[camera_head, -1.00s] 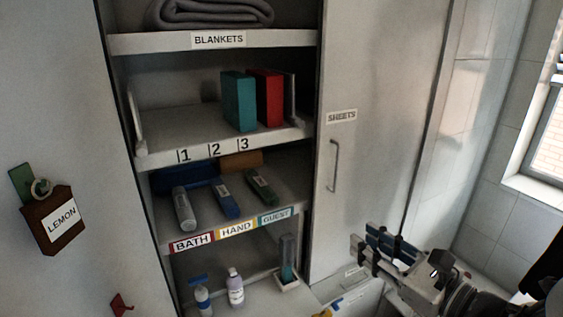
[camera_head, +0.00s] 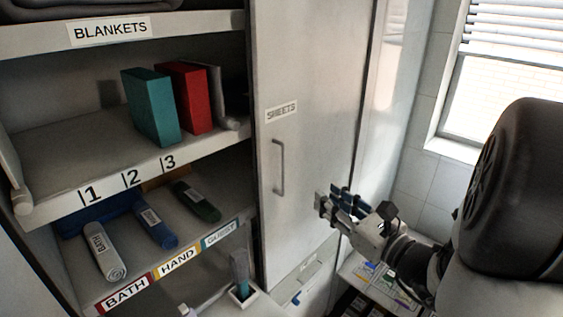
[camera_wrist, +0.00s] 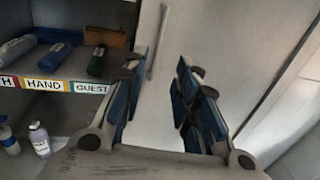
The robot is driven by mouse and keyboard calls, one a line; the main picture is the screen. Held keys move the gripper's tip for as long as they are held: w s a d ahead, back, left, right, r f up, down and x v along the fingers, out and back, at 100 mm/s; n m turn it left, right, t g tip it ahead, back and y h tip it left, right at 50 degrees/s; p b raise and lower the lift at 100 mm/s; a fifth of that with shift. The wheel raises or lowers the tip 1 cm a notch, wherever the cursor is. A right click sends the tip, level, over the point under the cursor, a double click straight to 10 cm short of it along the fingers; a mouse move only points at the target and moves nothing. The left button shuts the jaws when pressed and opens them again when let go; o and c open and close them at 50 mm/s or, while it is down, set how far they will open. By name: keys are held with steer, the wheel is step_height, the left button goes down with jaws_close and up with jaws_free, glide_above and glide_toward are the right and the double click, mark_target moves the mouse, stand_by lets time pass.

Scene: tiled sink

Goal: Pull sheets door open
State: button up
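The sheets door (camera_head: 318,105) is a tall pale panel to the right of the open shelves, with a "SHEETS" label (camera_head: 281,111) and a vertical bar handle (camera_head: 278,167). It looks shut. My gripper (camera_head: 326,197) is to the right of the handle and a little lower, apart from it. In the wrist view my gripper (camera_wrist: 155,85) is open, with its blue-padded fingers spread and nothing between them. The handle (camera_wrist: 157,42) shows beyond the fingertips, between the two fingers, at the top of that view.
Open shelves to the left hold a teal book (camera_head: 150,107), a red book (camera_head: 186,97) and rolled towels (camera_head: 104,252). A drawer front (camera_head: 305,280) lies below the door. A window (camera_head: 490,110) and tiled wall are at the right.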

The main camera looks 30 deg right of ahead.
steer(key=w+a+p, duration=0.2)
steer(key=w+p, duration=0.2)
steer(key=w, duration=1.2)
steer(key=shift+w+a+p, duration=0.2)
steer(key=shift+a+p, duration=0.1)
steer(key=shift+p, duration=0.05)
steer(key=shift+c, duration=0.5)
jaws_close()
